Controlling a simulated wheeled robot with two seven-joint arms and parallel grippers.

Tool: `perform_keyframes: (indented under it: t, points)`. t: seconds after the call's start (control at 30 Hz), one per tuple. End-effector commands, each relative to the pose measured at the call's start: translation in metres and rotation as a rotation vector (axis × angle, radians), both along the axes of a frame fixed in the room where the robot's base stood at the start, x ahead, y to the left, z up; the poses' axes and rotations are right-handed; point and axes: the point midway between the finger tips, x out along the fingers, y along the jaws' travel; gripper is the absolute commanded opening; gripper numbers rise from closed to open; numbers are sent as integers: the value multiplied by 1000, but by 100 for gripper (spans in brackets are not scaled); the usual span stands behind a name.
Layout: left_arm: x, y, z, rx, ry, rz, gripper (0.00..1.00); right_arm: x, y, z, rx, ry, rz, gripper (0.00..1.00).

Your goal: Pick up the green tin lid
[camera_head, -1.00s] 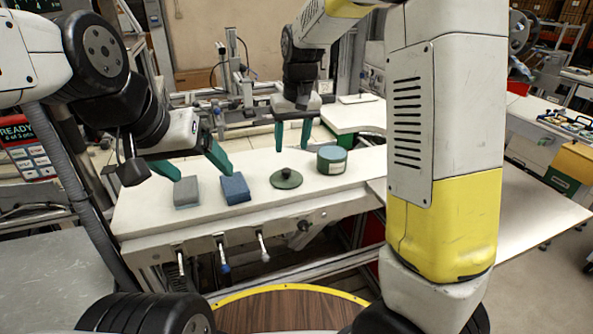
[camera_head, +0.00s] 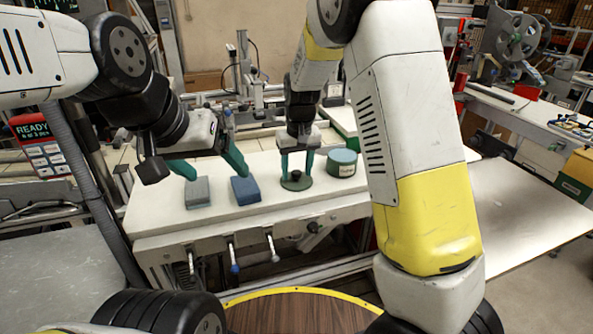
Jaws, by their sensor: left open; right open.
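The green tin lid (camera_head: 297,185) is a flat round disc with a dark knob, lying on the white bench. My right gripper (camera_head: 296,177) points straight down over it, its two teal fingers open and apart on either side of the knob. The fingertips are close to the lid; whether they touch it I cannot tell. My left gripper (camera_head: 218,177) is open, with its teal fingers above and behind the grey and blue blocks, and holds nothing.
A green round tin (camera_head: 342,162) stands just right of the lid. A blue block (camera_head: 245,190) and a grey block (camera_head: 197,192) lie to the left on the white bench (camera_head: 160,215). The bench front between the blocks and the lid is clear.

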Motion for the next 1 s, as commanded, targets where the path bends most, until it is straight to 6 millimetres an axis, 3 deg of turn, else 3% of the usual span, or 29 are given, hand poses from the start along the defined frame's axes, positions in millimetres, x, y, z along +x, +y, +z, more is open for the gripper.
perform_keyframes:
  t: [0.1,0.37,0.77,1.0]
  points:
    - [0,0,0,0,0,0,80,0,0,0,0,0,0,50]
    - [0,0,0,0,0,0,80,0,0,1,0,0,0,0]
    - [0,0,0,0,0,0,80,0,0,4,2,-2,0,0]
    - [0,0,0,0,0,0,80,1,1,28,3,-3,1,0]
